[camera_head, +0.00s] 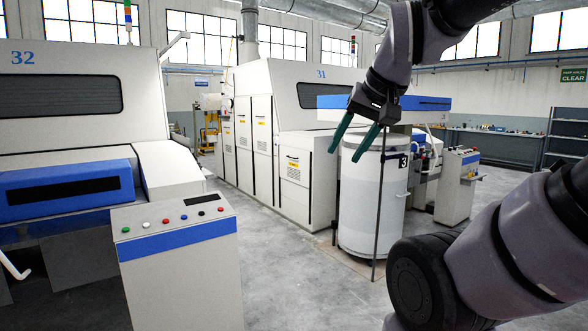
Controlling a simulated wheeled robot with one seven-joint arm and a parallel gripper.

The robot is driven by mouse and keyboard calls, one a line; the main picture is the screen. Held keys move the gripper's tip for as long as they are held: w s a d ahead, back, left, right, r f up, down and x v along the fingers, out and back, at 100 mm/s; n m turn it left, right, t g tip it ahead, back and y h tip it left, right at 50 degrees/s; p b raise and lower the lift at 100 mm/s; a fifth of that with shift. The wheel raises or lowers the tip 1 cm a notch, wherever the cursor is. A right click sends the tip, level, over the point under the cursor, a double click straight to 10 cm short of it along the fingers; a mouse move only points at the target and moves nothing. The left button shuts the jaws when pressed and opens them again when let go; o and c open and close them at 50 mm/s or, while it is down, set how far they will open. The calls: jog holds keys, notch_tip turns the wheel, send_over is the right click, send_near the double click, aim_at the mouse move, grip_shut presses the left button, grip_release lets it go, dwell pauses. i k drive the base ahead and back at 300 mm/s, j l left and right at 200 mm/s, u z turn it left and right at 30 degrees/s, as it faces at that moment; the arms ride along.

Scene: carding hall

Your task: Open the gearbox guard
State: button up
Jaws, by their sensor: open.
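My gripper (346,152) hangs in the upper middle of the head view, its two green fingers apart and pointing down and left, with nothing between them. Machine 31 (290,86) stands behind it, with several upright white panels. A low white cabinet (306,184) at its near end has a dark handle and a yellow label (293,164), and looks shut. I cannot tell for certain which panel is the gearbox guard. The gripper appears in front of and right of this cabinet, apart from it.
A white drum (362,205) marked 3 stands right of the cabinet, with a thin dark post in front. Machine 32 (80,100) and its control console (180,265) fill the left. Another console (458,185) stands at right. Grey floor (290,270) is clear in the middle.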

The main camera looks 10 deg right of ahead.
aim_at(294, 164)
jog(key=i+z, duration=0.3)
jog(key=i, duration=4.7)
jog(key=i+u, duration=0.1)
jog(key=i, duration=0.65)
jog(key=i+l+u, duration=0.15)
jog(key=i, duration=0.6)
jog(key=i+l+u, duration=0.1)
jog(key=i, duration=0.65)
